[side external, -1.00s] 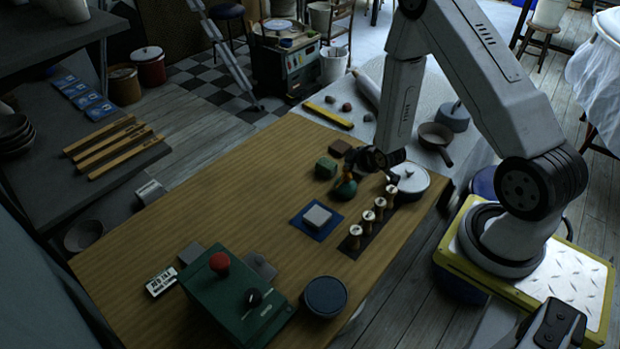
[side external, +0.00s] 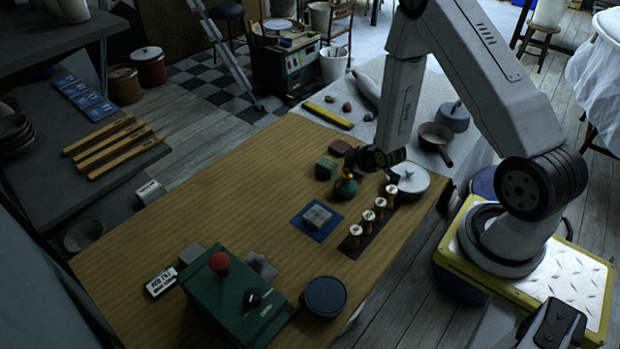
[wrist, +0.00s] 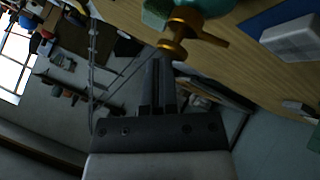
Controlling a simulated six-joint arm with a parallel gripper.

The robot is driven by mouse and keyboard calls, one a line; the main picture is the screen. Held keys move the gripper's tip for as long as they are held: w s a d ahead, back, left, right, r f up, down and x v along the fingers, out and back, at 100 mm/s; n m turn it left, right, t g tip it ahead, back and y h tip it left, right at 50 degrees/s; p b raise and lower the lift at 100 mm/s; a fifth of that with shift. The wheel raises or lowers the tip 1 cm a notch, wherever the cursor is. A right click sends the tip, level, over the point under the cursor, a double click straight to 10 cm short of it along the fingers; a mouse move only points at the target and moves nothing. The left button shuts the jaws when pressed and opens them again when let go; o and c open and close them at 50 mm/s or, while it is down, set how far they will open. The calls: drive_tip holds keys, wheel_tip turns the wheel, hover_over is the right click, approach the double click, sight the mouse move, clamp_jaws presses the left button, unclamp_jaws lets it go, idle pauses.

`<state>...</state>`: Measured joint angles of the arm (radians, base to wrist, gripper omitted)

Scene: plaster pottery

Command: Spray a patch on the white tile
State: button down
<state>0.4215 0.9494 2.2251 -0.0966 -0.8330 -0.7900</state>
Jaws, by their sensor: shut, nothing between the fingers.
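The white tile (side external: 317,216) lies on a blue mat (side external: 303,229) in the side view. Its top looks greyish and mottled. It also shows at the upper right of the wrist view (wrist: 293,38). A teal spray bottle (side external: 346,189) stands upright just behind the tile to the right. In the wrist view its brass spray head (wrist: 180,35) is near the fingertips. My gripper (side external: 354,160) is shut and empty, close by the bottle's top. Its fingers show in the wrist view (wrist: 160,65). I cannot tell whether they touch the spray head.
Several pale knobbed pegs (side external: 367,222) stand in a row on a dark strip right of the tile. A green block (side external: 325,168) and a white lidded pot (side external: 410,180) flank the bottle. A green box (side external: 235,297) with a red button is at the front.

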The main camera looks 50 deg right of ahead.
drive_tip(key=shift+r, duration=0.5)
drive_tip(key=shift+r, duration=2.9)
idle(0.8)
wheel_tip(320, 180, up, 3)
drive_tip(key=shift+f, duration=0.15)
drive_tip(key=shift+f, duration=0.15)
drive_tip(key=shift+f, duration=4.25)
